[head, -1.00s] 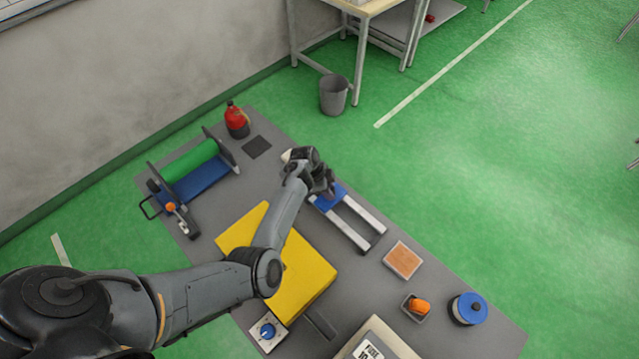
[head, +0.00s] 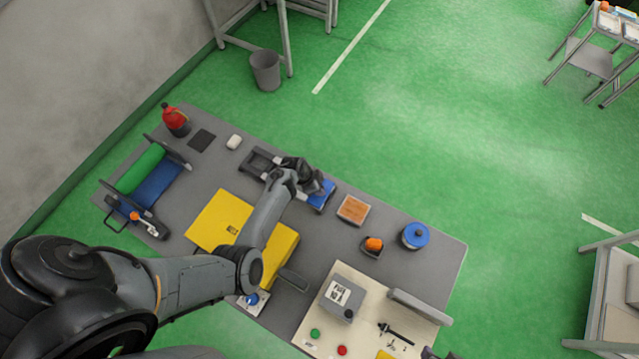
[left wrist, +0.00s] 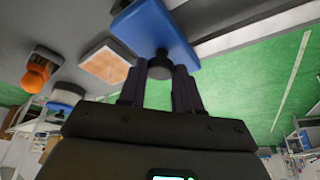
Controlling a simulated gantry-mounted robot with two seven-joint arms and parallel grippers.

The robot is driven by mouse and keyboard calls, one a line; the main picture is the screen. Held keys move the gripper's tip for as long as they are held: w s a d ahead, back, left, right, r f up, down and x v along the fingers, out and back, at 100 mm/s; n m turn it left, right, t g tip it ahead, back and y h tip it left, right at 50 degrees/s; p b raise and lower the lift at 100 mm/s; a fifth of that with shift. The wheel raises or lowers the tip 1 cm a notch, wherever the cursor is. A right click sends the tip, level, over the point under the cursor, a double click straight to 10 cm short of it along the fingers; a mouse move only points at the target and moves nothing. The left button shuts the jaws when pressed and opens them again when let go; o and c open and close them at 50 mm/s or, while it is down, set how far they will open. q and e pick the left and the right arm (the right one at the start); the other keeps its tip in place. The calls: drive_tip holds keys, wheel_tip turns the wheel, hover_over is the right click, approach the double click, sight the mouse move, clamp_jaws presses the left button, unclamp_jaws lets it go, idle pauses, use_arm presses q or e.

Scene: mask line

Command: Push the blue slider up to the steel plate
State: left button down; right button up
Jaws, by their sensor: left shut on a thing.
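The blue slider (head: 326,194) sits at the right end of its pale rails on the grey bench. In the left wrist view the blue slider (left wrist: 155,28) fills the top middle, with a dark knob (left wrist: 160,66) on its near side. My left gripper (head: 309,183) is over the slider, partly hiding it and the rails. In the left wrist view my left gripper (left wrist: 160,85) has its fingers on either side of the knob, shut on it. I cannot clearly make out the steel plate. My right gripper is not in view.
A square orange-topped pad (head: 353,209), an orange piece (head: 373,244) in a dark holder and a blue round container (head: 415,236) stand right of the slider. A yellow block (head: 222,221) lies under my left forearm. A cream board (head: 372,338) is in front.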

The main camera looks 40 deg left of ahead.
use_arm(q)
drive_tip(key=shift+d, duration=0.25)
drive_tip(key=c, duration=1.1)
unclamp_jaws()
drive_tip(key=o, duration=0.3)
drive_tip(key=shift+d, duration=0.15)
drive_tip(key=p+v, duration=0.1)
drive_tip(key=v, duration=1)
drive_tip(key=shift+f, duration=0.1)
